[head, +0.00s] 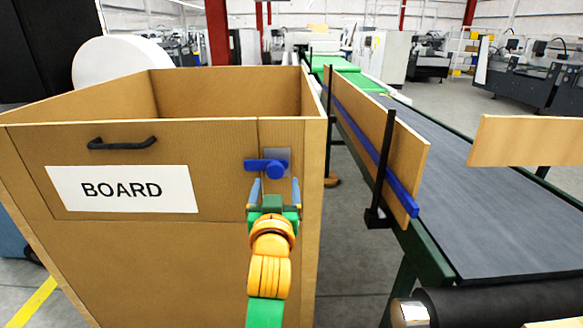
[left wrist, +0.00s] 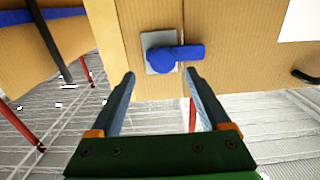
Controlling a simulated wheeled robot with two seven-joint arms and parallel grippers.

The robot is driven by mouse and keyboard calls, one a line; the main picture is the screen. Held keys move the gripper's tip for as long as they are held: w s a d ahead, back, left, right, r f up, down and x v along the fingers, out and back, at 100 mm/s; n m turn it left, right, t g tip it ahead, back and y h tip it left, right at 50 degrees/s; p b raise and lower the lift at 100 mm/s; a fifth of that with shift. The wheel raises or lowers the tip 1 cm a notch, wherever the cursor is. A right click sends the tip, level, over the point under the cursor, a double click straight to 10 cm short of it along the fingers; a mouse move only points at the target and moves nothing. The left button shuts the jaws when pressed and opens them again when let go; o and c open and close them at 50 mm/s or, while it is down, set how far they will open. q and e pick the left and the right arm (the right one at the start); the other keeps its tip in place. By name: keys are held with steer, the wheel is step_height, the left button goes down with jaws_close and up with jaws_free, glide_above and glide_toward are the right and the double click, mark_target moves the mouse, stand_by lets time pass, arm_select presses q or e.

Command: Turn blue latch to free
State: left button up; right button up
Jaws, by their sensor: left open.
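The blue latch (head: 267,166) is on the front of the cardboard bin marked BOARD, near its upper right corner. Its round knob sits on a grey plate (head: 284,156), and its bar lies level, pointing left across the seam of the front panel. In the left wrist view the blue latch (left wrist: 172,57) appears the other way round, with its bar to the right. My left gripper (head: 275,188) is open and empty just below the latch, its two fingers pointing up at it. In the left wrist view the gripper (left wrist: 161,76) shows a gap between its fingers and the latch. My right gripper is out of view.
The bin (head: 200,260) has a black handle (head: 122,143) and a white BOARD label (head: 122,189). Right of it, across a floor gap, stands a conveyor (head: 480,210) with a cardboard side board (head: 405,155), a blue rail (head: 365,140) and a black post (head: 384,165).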

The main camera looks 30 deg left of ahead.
mark_target(275, 171)
arm_select(q)
steer(key=x, duration=0.2)
steer(key=p+x, duration=0.1)
steer(key=x, duration=0.1)
steer(key=shift+w+a+r, duration=0.15)
steer(key=shift+a, duration=0.35)
steer(key=shift+w, duration=0.2)
steer(key=shift+s, duration=0.15)
steer(key=c, duration=0.4)
steer(key=shift+d, duration=0.1)
jaws_close()
